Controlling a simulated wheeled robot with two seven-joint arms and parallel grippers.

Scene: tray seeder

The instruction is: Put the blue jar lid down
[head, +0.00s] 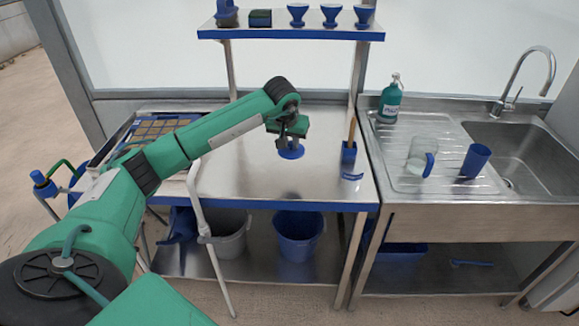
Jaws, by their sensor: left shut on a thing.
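The blue jar lid (291,152) is a small round disc over the middle of the steel table (240,168). My left gripper (290,143) points down and is shut on the lid from above. I cannot tell whether the lid touches the table top or hangs just above it. My right gripper is not in view.
A blue holder (349,153) with a wooden handle stands at the table's right side. A seed tray (155,128) sits at the left. A raised shelf (280,33) holds blue funnels. The table around the lid is clear.

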